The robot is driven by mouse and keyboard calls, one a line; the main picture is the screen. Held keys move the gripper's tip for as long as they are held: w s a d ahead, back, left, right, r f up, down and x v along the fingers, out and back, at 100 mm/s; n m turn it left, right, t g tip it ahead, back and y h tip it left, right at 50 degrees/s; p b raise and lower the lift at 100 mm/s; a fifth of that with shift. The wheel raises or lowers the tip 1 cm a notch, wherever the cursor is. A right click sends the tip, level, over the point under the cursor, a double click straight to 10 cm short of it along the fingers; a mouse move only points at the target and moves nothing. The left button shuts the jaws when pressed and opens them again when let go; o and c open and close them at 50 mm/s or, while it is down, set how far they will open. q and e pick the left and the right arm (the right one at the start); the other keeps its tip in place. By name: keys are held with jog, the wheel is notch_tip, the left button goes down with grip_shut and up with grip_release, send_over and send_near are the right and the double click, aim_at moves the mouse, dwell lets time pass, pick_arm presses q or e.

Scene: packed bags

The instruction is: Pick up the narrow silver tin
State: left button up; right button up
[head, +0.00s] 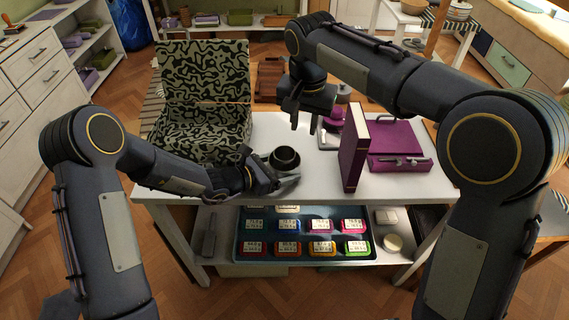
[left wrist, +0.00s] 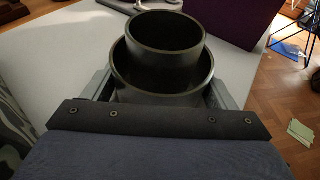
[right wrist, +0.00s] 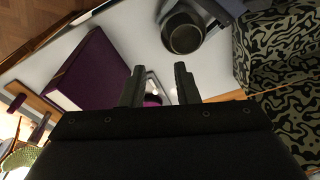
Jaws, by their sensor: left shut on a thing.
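Two dark grey round tins stand together near the front of the white table. The narrower tin (left wrist: 165,45) sits inside the wider tin (left wrist: 165,97) and rises above its rim; their colour reads as dark grey metal rather than bright silver. They also show in the head view, with the narrow tin (head: 286,154) uppermost. My left gripper (head: 284,184) has its fingers on both sides of the wider tin and is shut on it. My right gripper (head: 308,116) is open and empty, above the table behind the tins. It also shows in the right wrist view (right wrist: 159,82).
A black-and-green patterned open case (head: 203,85) stands at the table's left. An upright purple book (head: 354,147) and a purple box (head: 400,140) are at the right. A tray of colourful labelled items (head: 300,256) lies on the shelf below. White tabletop (head: 325,172) is bare between tins and book.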

jog(key=w+a+f, duration=0.1)
jog(key=a+f, duration=0.1)
jog(key=a, duration=0.1)
send_over(294, 156)
jog(key=s+a, duration=0.1)
notch_tip(294, 156, down, 5)
jog(key=shift+h, duration=0.3)
jog(key=shift+w+d+f, duration=0.15)
jog(key=shift+f, duration=0.8)
jog(key=shift+w+d+f, duration=0.15)
jog(key=shift+d+f, duration=0.05)
jog(key=shift+f, duration=0.8)
jog(key=shift+w+d+f, duration=0.15)
jog(key=shift+f, duration=0.8)
jog(key=shift+c, duration=0.5)
grip_shut()
